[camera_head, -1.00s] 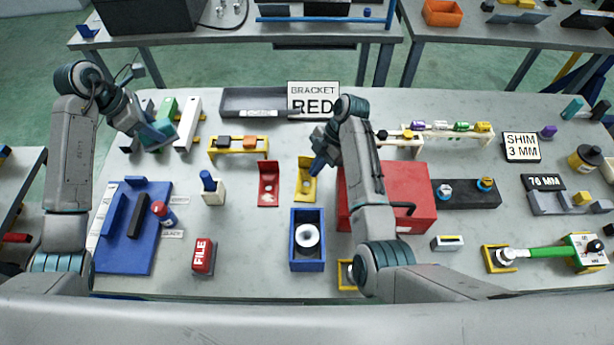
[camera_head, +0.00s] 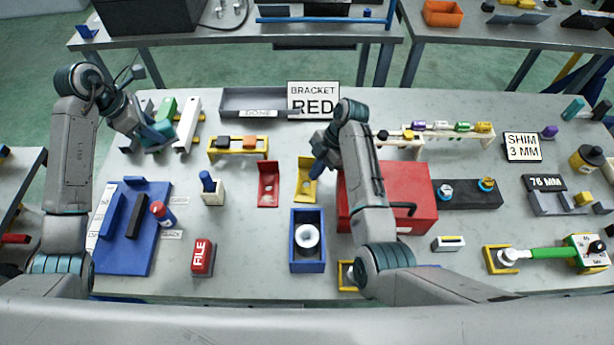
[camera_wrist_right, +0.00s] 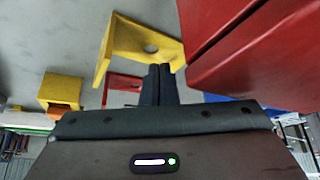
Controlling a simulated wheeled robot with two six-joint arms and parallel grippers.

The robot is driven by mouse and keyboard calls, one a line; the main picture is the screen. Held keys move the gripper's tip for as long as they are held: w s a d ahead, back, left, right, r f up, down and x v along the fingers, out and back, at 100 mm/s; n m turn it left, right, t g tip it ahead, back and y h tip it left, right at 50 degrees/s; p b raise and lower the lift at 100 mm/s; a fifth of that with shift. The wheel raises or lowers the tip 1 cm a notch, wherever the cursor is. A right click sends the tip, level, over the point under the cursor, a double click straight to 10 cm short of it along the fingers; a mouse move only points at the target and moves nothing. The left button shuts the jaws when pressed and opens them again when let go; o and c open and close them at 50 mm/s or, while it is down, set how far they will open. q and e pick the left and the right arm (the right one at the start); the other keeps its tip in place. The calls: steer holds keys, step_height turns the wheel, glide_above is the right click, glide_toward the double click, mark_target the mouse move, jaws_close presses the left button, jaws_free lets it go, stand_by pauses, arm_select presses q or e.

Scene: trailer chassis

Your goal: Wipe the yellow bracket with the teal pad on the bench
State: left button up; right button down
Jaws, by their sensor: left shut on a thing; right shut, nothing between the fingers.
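The yellow bracket (camera_head: 306,182) stands on the bench in the middle, beside a red bracket (camera_head: 268,185). In the right wrist view the yellow bracket (camera_wrist_right: 140,48) shows its holed plate and an upright flange. My right gripper (camera_head: 319,166) is shut and empty at the bracket's upper right. Its closed fingertips (camera_wrist_right: 160,72) overlap the plate's edge in the wrist view; I cannot tell if they touch. My left gripper (camera_head: 160,142) is at the back left, shut on a teal block that appears to be the teal pad (camera_head: 156,132). The fingers partly hide it.
A large red box (camera_head: 405,185) stands right of the yellow bracket. A blue bin (camera_head: 308,266) holding a white ring is in front. A yellow rack (camera_head: 238,149) and a grey tray (camera_head: 245,100) are behind. A white bar (camera_head: 188,125) stands near the left gripper.

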mark_target(316, 183)
arm_select(q)
steer(key=shift+r+p, duration=0.6)
steer(key=shift+r, duration=0.1)
arm_select(e)
step_height(316, 183, up, 2)
steer(key=shift+r, duration=1.95)
